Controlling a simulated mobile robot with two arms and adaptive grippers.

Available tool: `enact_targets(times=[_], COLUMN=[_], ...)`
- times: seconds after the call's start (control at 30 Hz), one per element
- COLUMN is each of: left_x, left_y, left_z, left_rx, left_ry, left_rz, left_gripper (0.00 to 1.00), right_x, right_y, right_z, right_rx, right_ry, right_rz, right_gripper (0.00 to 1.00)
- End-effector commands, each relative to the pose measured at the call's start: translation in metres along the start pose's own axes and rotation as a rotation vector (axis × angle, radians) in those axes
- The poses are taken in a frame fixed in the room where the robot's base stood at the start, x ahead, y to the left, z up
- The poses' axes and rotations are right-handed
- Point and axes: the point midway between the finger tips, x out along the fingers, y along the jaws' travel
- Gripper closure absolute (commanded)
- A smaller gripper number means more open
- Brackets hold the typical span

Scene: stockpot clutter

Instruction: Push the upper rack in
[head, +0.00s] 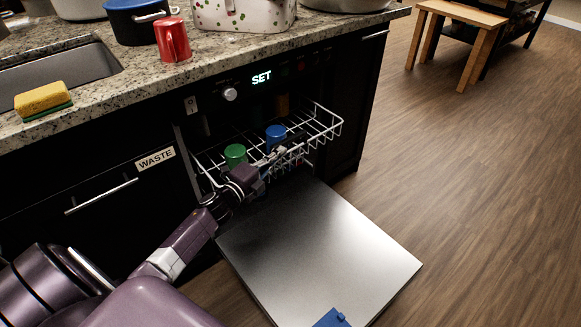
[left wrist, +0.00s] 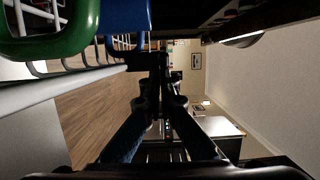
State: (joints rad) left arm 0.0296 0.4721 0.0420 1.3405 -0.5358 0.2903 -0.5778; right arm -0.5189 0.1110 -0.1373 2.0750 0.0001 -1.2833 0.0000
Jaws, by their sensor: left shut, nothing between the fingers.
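The upper rack (head: 323,120) is a white wire basket that stands out of the dark dishwasher, above its lowered door (head: 320,245). A green cup (head: 235,154) and a blue cup (head: 275,137) are in the rack. My left gripper (head: 283,151) is shut and empty at the front side of the rack, by the two cups; whether it touches the wire is unclear. In the left wrist view the shut fingers (left wrist: 155,62) point ahead, with the green cup (left wrist: 55,35), the blue cup (left wrist: 125,18) and rack wires (left wrist: 50,92) at the left. My right gripper is not in view.
The granite counter (head: 150,85) above holds a red cup (head: 172,40), a blue pot (head: 135,20) and a yellow-green sponge (head: 43,99). A blue piece (head: 332,318) shows at the door's near edge. Wooden floor (head: 460,160) is clear at the right.

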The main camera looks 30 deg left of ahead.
Motion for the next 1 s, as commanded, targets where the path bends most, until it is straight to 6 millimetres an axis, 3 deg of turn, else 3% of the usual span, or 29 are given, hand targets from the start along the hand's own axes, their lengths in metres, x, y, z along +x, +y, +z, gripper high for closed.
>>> enact_targets(times=[0.43, 0.83, 1.0], left_x=[0.016, 0.025, 0.026], left_y=[0.003, 0.001, 0.001], left_z=[0.064, 0.098, 0.105], left_rx=[0.003, 0.001, 0.0], left_ry=[-0.002, -0.001, -0.002], left_rz=[0.001, 0.0, 0.001], left_gripper=[1.0, 1.0, 1.0], right_x=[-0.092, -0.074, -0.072], right_y=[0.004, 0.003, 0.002], right_z=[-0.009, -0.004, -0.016], right_rx=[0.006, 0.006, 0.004], right_ry=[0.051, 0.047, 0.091], right_rz=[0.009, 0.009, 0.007], right_gripper=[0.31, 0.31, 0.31])
